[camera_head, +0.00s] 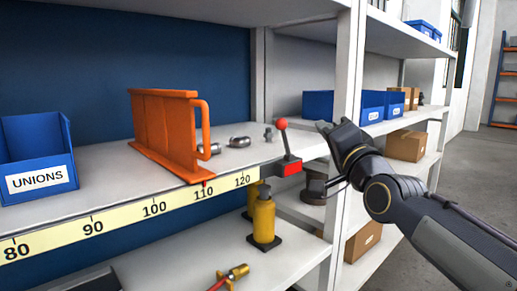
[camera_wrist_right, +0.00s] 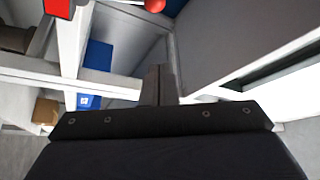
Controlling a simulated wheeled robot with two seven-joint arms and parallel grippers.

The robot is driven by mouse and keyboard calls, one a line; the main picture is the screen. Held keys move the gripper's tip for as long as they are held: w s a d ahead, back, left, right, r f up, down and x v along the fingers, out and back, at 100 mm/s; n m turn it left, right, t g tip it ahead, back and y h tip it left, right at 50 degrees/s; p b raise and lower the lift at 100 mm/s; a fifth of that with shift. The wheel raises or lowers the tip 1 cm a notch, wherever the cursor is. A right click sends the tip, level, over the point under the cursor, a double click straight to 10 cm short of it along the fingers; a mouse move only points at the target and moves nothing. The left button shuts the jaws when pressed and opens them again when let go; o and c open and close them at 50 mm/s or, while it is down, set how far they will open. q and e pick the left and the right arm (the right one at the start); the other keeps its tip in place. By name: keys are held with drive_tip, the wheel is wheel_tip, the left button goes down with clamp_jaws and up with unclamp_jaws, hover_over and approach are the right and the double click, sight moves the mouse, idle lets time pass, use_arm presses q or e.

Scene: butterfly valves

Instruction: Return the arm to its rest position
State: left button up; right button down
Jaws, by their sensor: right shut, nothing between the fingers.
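My right arm (camera_head: 425,215) comes in from the lower right in the head view. Its gripper (camera_head: 322,127) is shut and empty, pointing left in front of the white shelf post. In the right wrist view the closed fingers (camera_wrist_right: 158,82) stand up in the middle with nothing between them. A small lever with a red ball knob (camera_head: 282,124) on a red block (camera_head: 291,168) sits at the shelf edge, left of the gripper and apart from it. My left gripper does not show.
A yellow cylinder (camera_head: 264,218) stands on the lower shelf. The white post (camera_head: 346,70) is close behind my gripper. Open floor (camera_head: 480,200) lies right.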

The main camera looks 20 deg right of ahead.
drive_tip(key=s+a+f+n+g+y, duration=0.1)
drive_tip(key=s+a+f+n+g, duration=0.25)
drive_tip(key=f, duration=0.65)
drive_tip(key=s+a+f+n+g+y, duration=0.2)
drive_tip(key=s+f+g, duration=0.25)
drive_tip(key=f, duration=0.65)
drive_tip(key=s+a+f+n+g+y, duration=0.1)
drive_tip(key=s+a+f+n+g, duration=0.25)
drive_tip(key=s+f, duration=0.6)
drive_tip(key=s+a+f+n+g+y, duration=0.15)
drive_tip(key=s+a+f+g, duration=0.25)
drive_tip(key=s+f, duration=0.5)
wheel_tip(320, 180, up, 21)
drive_tip(key=w+p, duration=0.1)
drive_tip(key=p, duration=2)
drive_tip(key=shift+w+d+f+p, duration=0.15)
drive_tip(key=shift+w+d+p, duration=0.15)
drive_tip(key=shift+p, duration=0.05)
drive_tip(key=shift+n+h, duration=0.25)
